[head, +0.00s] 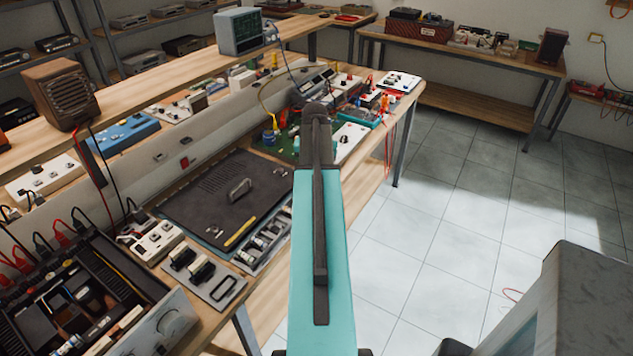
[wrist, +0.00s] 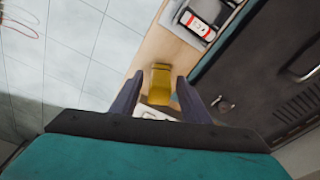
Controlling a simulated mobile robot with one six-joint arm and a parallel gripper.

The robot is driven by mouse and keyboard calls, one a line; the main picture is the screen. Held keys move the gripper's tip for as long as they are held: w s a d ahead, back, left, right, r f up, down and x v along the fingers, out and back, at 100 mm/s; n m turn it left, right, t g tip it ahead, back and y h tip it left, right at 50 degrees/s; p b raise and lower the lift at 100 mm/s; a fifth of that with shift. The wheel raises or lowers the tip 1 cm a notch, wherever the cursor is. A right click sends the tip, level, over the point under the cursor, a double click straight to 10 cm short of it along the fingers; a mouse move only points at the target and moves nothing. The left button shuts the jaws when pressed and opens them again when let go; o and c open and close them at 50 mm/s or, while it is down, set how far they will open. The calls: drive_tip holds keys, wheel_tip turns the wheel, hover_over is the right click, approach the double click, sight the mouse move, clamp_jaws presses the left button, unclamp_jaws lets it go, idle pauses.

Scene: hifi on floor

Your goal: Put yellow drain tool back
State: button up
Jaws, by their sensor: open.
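A yellow object (wrist: 160,83), which looks like the yellow drain tool, shows in the wrist view between and just beyond my fingers, over the wooden bench edge. My gripper (wrist: 160,92) is open, and no contact with the yellow object is clear. In the head view my teal arm hides the gripper and that spot. A thin yellow stick (head: 241,232) lies on the near part of the dark panel; I cannot tell whether it is the same tool.
The dark panel (head: 205,195) with a raised handle (head: 239,189) lies on the wooden bench. A grey tray of parts (head: 258,247) stands beside it, and a black open case (head: 55,300) is nearer. Electronics fill the bench's far end. Tiled floor (head: 480,200) at right is mostly clear.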

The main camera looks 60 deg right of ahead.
wheel_tip(320, 180, up, 9)
drive_tip(key=a+b, duration=0.1)
drive_tip(key=shift+s, duration=0.2)
idle(0.4)
drive_tip(key=shift+r, duration=0.1)
idle(0.7)
